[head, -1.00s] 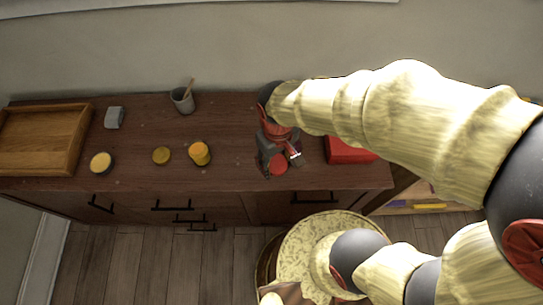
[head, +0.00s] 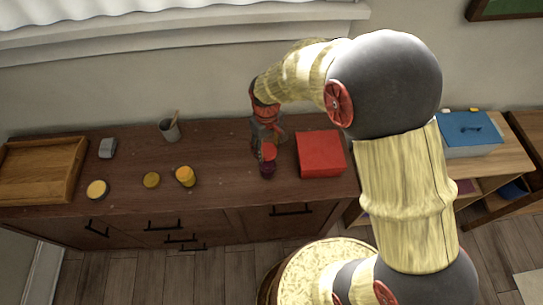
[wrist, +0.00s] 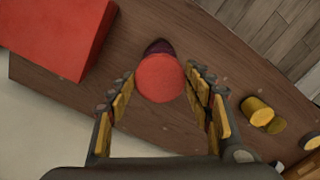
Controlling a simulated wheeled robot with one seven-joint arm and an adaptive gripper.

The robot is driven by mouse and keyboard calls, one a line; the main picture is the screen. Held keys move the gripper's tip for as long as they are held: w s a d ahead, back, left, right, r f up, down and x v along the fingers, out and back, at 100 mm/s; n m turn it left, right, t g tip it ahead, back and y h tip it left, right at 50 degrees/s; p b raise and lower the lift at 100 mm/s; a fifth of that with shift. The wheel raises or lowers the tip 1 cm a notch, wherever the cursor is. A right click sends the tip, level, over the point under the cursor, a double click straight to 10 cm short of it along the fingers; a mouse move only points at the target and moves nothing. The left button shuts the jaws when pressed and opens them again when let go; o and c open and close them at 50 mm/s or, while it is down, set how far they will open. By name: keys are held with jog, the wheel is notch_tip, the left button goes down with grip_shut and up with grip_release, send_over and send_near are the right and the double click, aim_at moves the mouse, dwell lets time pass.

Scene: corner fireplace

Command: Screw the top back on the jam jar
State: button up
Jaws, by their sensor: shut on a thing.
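My gripper (head: 266,147) is over the dark wooden cabinet top, left of the red box, pointing down. It is shut on a round red lid (wrist: 160,78), which sits between the fingertips in the wrist view; the lid also shows in the head view (head: 267,152). A dark purple jam jar (head: 267,169) stands right below the lid in the head view. In the wrist view only a dark edge of the jar (wrist: 158,46) shows past the lid. I cannot tell whether lid and jar touch.
A red box (head: 320,154) stands close on the right. To the left are a yellow jar (head: 185,177), a small yellow round piece (head: 151,180), a pale-topped round piece (head: 97,189), a grey mug (head: 170,131), a grey object (head: 108,148) and a wooden tray (head: 40,170).

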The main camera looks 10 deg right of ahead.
dwell(0.4)
jog(key=b, duration=0.3)
send_over(268, 164)
jog(key=shift+f, duration=2.65)
jog(key=shift+f, duration=1.05)
dwell(1.2)
jog(key=shift+m, duration=1.5)
jog(key=m, duration=0.2)
jog(key=shift+m+p, duration=0.4)
jog(key=shift+s, duration=0.1)
